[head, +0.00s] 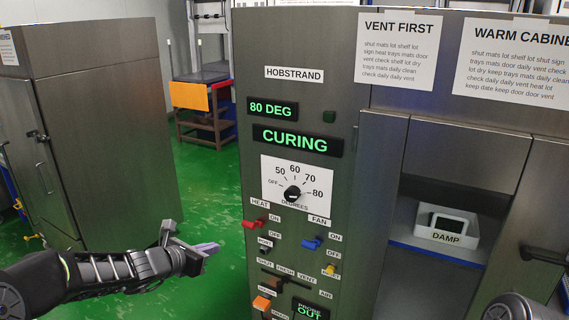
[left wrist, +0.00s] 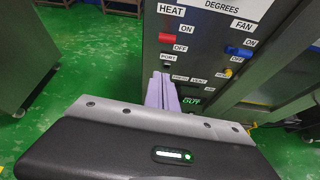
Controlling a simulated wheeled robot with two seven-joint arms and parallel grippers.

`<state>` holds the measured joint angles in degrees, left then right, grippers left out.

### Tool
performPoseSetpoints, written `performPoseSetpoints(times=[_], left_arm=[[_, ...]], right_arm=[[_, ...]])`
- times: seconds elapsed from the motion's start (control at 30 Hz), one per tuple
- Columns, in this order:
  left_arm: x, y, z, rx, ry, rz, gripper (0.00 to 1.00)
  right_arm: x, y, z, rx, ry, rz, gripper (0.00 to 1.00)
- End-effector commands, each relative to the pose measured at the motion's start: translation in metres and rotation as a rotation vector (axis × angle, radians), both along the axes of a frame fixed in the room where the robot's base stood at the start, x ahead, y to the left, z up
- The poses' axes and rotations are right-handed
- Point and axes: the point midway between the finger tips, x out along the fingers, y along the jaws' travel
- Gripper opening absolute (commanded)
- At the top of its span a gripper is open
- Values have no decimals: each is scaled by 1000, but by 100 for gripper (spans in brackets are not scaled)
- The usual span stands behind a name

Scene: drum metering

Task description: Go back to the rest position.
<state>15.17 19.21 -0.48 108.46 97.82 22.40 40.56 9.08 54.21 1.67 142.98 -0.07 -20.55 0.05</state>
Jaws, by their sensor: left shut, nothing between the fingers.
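My left gripper (head: 207,249) is shut and empty, its pale purple fingers pointing right in the head view. It hangs in front of and left of the control panel (head: 340,215), apart from it in that view. In the left wrist view the purple fingers (left wrist: 161,90) appear pressed together, below the HEAT switch in the picture. The panel's displays (head: 296,140) read 80 DEG and CURING, and a lower display (head: 308,310) reads PROBE OUT. My right gripper is out of view; only a piece of my right arm shows at the lower right.
The panel carries a black dial (head: 292,194), a red heat switch (head: 256,223), a blue fan switch (head: 312,244) and an orange control (head: 262,302). A white tray marked DAMP (head: 449,238) sits in the open bay. A steel cabinet (head: 110,130) stands left, with green floor between.

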Motion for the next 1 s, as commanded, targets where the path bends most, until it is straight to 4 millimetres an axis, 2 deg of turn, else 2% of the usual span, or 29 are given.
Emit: performPoseSetpoints(times=[0.13,0.27,0.3,0.37,0.4,0.47,0.5,0.6,0.7,0.8,0.9,1.0], left_arm=[[-24,4,-47,313,52,-140,0],[-68,-4,-122,657,133,-395,0],[-86,-9,-147,772,150,-505,0],[-115,-19,-186,947,161,-697,0],[-137,-28,-212,1061,150,-846,0],[-171,-45,-245,1214,103,-1078,0],[-194,-59,-265,1300,46,-1235,0],[-253,-102,-302,1433,-159,-1582,0],[-307,-142,-322,1446,-359,-1807,0],[-351,-169,-331,1387,-469,-1926,0],[-380,-182,-337,1325,-496,-1985,0],[-391,-187,-341,1295,-500,-2009,0]], right_arm=[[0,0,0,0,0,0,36],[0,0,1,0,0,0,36],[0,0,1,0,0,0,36],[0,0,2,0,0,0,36],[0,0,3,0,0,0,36],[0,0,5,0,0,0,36],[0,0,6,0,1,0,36],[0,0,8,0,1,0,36],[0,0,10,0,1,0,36],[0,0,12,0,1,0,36],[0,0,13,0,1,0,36],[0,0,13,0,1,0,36]])
